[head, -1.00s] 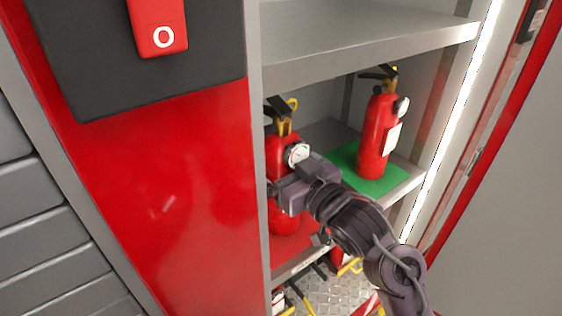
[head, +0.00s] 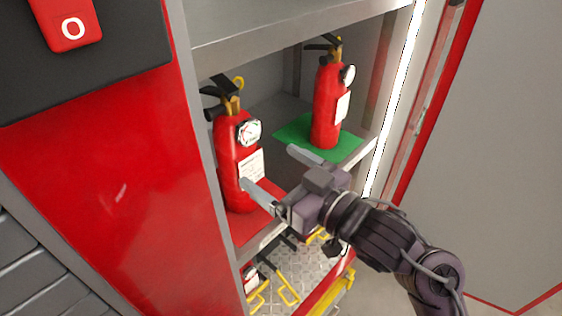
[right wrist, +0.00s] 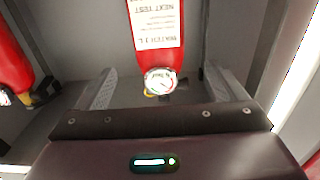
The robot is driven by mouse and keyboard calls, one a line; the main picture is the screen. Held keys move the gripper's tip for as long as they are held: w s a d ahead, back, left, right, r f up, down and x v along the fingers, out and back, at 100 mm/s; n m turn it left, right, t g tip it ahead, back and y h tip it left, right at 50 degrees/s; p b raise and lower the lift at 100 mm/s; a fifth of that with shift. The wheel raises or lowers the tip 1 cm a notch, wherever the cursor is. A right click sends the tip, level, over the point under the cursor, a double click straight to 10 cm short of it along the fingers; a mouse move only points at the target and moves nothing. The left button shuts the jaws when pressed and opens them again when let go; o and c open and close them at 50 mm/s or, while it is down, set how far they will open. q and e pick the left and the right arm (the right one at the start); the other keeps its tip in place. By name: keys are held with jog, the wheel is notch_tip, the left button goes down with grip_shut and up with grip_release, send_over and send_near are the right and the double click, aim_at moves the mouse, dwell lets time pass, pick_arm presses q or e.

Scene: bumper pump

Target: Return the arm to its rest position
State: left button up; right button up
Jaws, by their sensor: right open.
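My right gripper (head: 268,170) is open and empty in front of the shelf, its fingers spread. A red fire extinguisher (head: 228,150) with a round gauge and white label stands upright on a red mat (head: 246,232), just left of the gripper. One finger overlaps it in the head view; I cannot tell whether they touch. A second red extinguisher (head: 327,105) stands upright on a green mat (head: 290,133), behind the gripper. In the right wrist view, an extinguisher (right wrist: 157,30) with its gauge appears beyond and between the open fingers (right wrist: 170,90). My left gripper is not in view.
The cabinet's metal upright (head: 190,110) stands left of the shelf opening, and an upper shelf (head: 280,28) runs above. A lit strip (head: 400,95) lines the right side. Yellow-and-black tools (head: 275,285) lie in the lower compartment.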

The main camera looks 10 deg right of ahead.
jog(key=shift+s+d, duration=0.2)
jog(key=shift+d, duration=0.05)
jog(key=shift+f, duration=0.1)
dwell(0.3)
